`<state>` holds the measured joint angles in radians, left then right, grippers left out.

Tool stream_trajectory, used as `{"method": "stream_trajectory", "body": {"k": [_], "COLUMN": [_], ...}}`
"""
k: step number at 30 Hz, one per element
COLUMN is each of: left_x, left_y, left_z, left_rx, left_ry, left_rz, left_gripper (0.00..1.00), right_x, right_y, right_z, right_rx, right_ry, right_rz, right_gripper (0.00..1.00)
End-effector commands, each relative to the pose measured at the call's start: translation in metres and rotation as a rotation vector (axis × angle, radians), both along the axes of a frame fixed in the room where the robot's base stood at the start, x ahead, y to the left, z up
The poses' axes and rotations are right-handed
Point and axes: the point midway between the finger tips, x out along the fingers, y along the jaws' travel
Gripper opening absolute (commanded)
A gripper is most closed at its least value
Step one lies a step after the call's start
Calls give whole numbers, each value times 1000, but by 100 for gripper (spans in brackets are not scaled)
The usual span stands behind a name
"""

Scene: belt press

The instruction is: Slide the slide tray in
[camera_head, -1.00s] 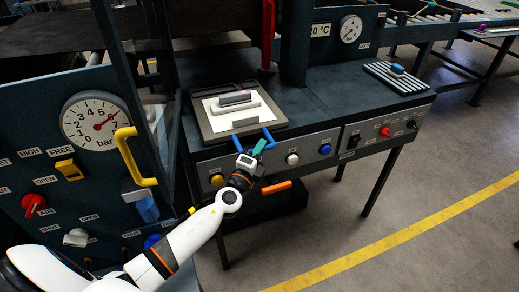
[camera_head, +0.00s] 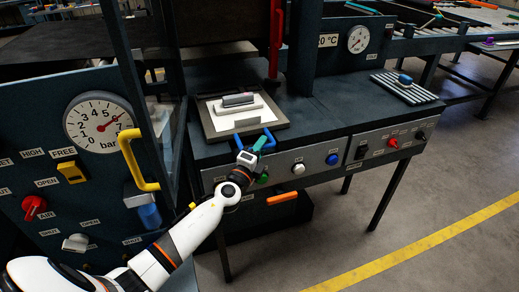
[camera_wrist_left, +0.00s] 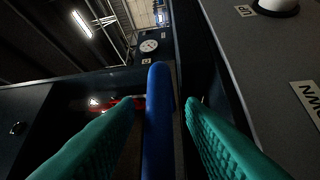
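The slide tray (camera_head: 205,121) is a flat grey-framed tray on the dark press table, with a white sheet and a grey block on it. Its blue handle (camera_head: 268,136) sticks out at the front edge; the bar of the handle (camera_wrist_left: 159,120) also shows in the left wrist view. My left gripper (camera_head: 258,146) is at this handle. Its green fingers (camera_wrist_left: 163,103) stand on either side of the blue bar, with a narrow gap visible on both sides, so it looks open around the handle. My right gripper is not in view.
A front panel with buttons, including a white one (camera_head: 299,169), lies just below the handle. A yellow handle (camera_head: 137,160) and a pressure gauge (camera_head: 99,121) are at the left. A red upright lever (camera_head: 276,40) stands behind the tray. A ribbed rack (camera_head: 405,88) sits at the right.

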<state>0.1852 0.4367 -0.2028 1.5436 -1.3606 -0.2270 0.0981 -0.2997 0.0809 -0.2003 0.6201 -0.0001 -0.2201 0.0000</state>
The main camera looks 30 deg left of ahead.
Motion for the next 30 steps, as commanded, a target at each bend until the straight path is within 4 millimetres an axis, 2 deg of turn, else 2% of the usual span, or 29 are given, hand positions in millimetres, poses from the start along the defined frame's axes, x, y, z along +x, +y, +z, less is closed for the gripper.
{"method": "stream_trajectory", "body": {"k": [5, 15, 19, 24, 30], "left_x": [-12, -81, -102, -117, -119], "left_y": [-1, -4, -5, -5, -6], "left_z": [-3, -14, -17, -17, -15], "left_rx": [1, 0, -1, 0, 0], "left_ry": [1, 3, 2, 1, 0], "left_rz": [-1, -1, -1, 0, 0], "left_gripper": [36, 36, 36, 36, 36], "right_x": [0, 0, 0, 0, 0], "right_y": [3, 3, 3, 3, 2], "right_z": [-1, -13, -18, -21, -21], "right_rx": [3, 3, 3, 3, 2], "right_ry": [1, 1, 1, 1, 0], "right_rz": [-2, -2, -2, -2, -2], "right_gripper": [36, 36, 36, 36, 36]}}
